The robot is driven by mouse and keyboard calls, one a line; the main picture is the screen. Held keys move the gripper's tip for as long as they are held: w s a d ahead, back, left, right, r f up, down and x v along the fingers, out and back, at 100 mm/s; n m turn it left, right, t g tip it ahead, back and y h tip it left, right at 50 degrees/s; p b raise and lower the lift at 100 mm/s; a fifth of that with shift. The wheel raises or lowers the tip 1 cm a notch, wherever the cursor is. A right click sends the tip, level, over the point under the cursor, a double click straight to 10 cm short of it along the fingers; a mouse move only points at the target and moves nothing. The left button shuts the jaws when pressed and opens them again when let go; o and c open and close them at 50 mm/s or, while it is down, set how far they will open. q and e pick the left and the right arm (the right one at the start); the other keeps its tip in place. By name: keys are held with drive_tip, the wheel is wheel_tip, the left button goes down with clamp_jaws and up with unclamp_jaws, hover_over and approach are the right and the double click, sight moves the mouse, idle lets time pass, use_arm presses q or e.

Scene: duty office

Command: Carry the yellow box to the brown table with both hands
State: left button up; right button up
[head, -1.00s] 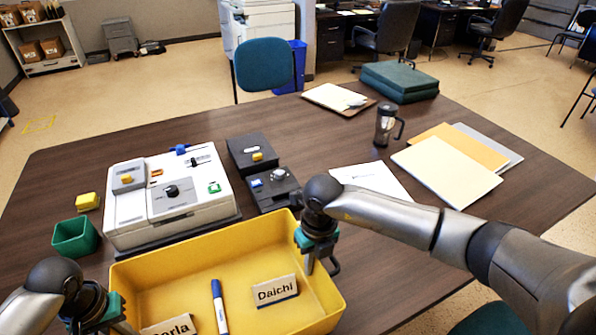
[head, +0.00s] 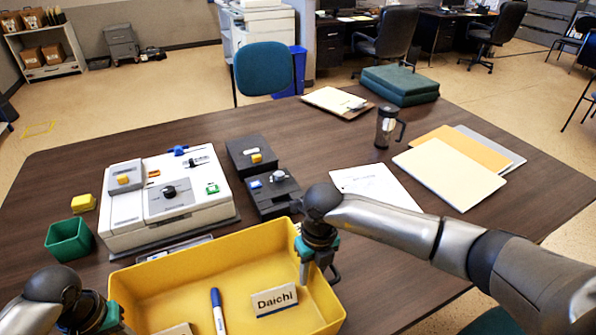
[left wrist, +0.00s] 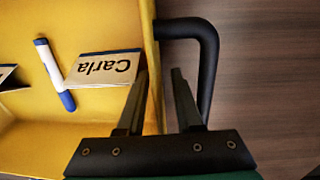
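The yellow box (head: 185,265) is a large open tray at the bottom of the head view. Inside lie a blue-and-white marker and name cards, one reading "Daichi" (head: 274,299). My right gripper (head: 305,272) is at its right wall, shut on it. My left gripper (head: 118,325) is at its left wall, partly cut off by the frame. In the left wrist view its fingers (left wrist: 160,85) straddle the box's wall beside a black loop handle (left wrist: 207,60). The brown table (head: 300,125) has a dark wood top; whether the box touches it I cannot tell.
A white device (head: 165,210), black boxes (head: 265,190) and a green cup (head: 68,240) stand just behind the yellow box. A mug (head: 388,127), folders (head: 450,172) and paper (head: 372,185) lie at right.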

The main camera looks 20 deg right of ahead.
drive_tip(key=shift+r, duration=0.25)
use_arm(q)
wheel_tip(320, 180, up, 12)
drive_tip(key=shift+a, duration=0.4)
use_arm(e)
wheel_tip(320, 180, up, 12)
drive_tip(key=shift+d+f, duration=0.2)
drive_tip(key=shift+d, duration=0.2)
